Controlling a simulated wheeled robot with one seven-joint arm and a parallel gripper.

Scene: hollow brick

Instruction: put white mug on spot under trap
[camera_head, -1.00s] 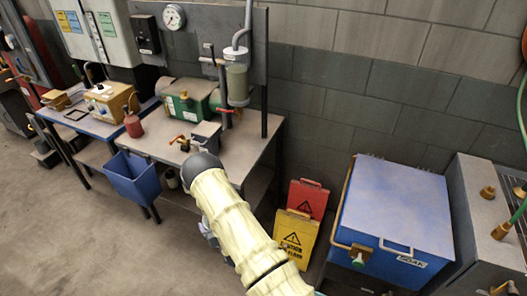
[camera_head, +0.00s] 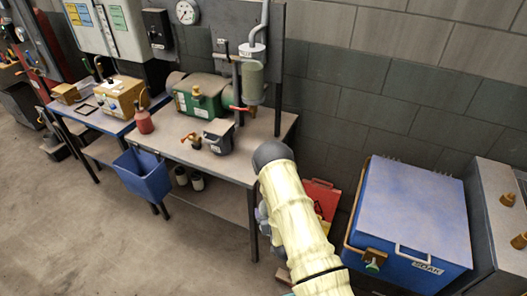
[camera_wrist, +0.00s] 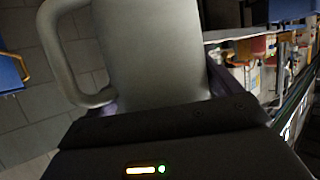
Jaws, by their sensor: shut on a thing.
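The white mug (camera_wrist: 155,50) fills the upper middle of the wrist view, looking pale grey in the shade. Its handle is on the left. My gripper (camera_wrist: 160,98) is shut on it; only small parts of the fingers show beside the mug. In the head view my arm hides the gripper and mug. A greenish cylinder (camera_head: 252,80) hangs on a pipe at the dark back panel, above the right part of the workbench (camera_head: 180,128); it appears to be the trap. I cannot make out a marked spot beneath it.
A small dark box (camera_head: 218,137), a brass valve (camera_head: 191,140), a red bottle (camera_head: 144,122) and a green machine (camera_head: 200,98) stand on the bench. A blue bin (camera_head: 143,178) hangs at its front. A blue chest (camera_head: 410,215) and red sign (camera_head: 322,193) are to the right.

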